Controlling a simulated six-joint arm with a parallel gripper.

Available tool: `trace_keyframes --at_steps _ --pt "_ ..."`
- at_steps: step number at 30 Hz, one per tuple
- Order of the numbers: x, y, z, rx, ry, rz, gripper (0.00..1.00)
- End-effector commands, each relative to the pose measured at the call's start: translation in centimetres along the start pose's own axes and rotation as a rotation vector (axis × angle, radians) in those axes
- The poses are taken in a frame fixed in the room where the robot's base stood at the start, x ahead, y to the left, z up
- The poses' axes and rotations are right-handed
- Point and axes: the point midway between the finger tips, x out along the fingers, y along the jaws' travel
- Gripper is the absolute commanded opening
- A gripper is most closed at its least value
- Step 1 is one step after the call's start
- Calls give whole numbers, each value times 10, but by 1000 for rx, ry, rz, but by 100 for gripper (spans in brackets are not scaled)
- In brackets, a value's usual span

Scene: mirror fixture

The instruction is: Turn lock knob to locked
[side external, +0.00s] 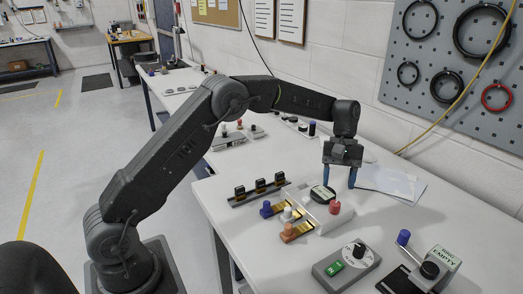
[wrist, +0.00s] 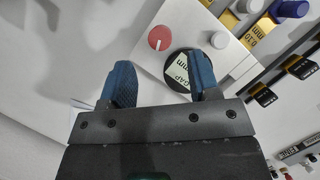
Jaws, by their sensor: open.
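A red knob (side external: 335,207) stands on a white fixture block (side external: 318,218); no word on it reads as a lock mark. In the wrist view the red knob (wrist: 160,38) carries a short white pointer line and lies beyond the fingertips. A black dial with a pale label (side external: 322,194) sits on the same block; the dial (wrist: 179,72) is partly covered by the right finger in the wrist view. My gripper (side external: 339,186) is open with blue fingers pointing down, empty, above the back of the block. It also shows in the wrist view (wrist: 160,75).
Blue, white and orange knobs on sliders (side external: 288,214) line the block's left side. A rail with black clips (side external: 260,190) stands behind them. Papers (side external: 390,182) lie right.

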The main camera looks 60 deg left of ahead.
Motion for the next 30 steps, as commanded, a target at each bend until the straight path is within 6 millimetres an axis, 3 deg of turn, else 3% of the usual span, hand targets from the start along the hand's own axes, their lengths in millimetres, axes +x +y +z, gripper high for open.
trace_keyframes --at_steps 6,16,30 --pt "-40 1 -1 2 2 2 56" --pt "-78 0 0 1 1 1 56" --pt "-68 4 37 -14 258 -11 56"
